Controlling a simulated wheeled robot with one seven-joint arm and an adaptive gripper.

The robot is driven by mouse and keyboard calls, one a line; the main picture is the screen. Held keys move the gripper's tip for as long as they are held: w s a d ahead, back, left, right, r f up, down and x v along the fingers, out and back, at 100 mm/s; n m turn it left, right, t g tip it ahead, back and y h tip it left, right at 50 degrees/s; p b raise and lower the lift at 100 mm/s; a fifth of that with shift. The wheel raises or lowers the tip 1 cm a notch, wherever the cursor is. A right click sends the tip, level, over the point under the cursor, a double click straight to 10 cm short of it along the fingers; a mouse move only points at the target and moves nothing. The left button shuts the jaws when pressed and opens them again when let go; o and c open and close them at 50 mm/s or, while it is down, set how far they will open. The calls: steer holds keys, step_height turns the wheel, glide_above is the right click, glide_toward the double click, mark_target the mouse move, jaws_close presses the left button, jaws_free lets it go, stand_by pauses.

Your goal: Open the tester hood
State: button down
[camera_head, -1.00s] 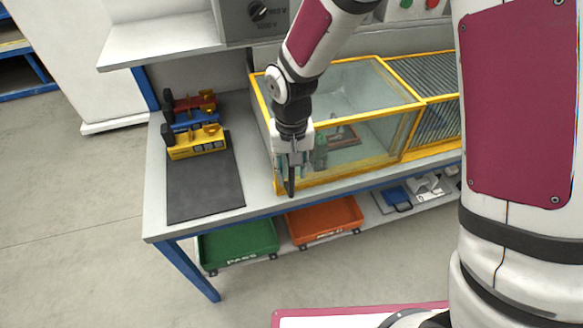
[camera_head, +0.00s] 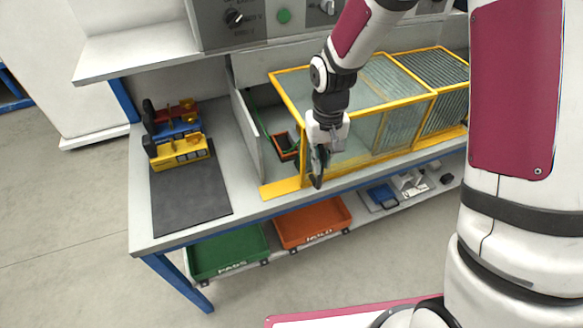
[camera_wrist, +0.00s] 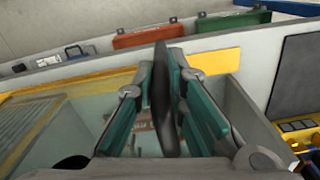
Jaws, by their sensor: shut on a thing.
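The tester hood (camera_head: 388,82) is a clear-paned cover with a yellow frame. It stands shifted to the right, so the left end of the tester bay lies uncovered. A small orange-rimmed fixture (camera_head: 285,146) shows in that open part. My gripper (camera_head: 317,160) is at the hood's front left corner, shut on its dark upright handle (camera_wrist: 163,95). In the wrist view the handle stands between my teal finger pads (camera_wrist: 168,115). The handle's lower tip shows below my fingers in the head view; my gripper hides the rest.
A dark mat (camera_head: 190,190) lies left of the tester, with red, blue and yellow devices (camera_head: 180,152) behind it. Green (camera_head: 230,250) and orange (camera_head: 313,222) bins sit on the shelf below. A ribbed panel section (camera_head: 445,90) is at the right. A control panel (camera_head: 270,18) is above.

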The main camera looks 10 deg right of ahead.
steer(key=w+d, duration=0.2)
steer(key=d, duration=0.7)
steer(key=w+d+b, duration=0.1)
steer(key=w+d, duration=0.2)
steer(key=d, duration=0.7)
steer(key=shift+w+d, duration=0.3)
steer(key=c, duration=1.8)
jaws_free()
steer(key=shift+o, duration=1)
step_height(320, 180, up, 12)
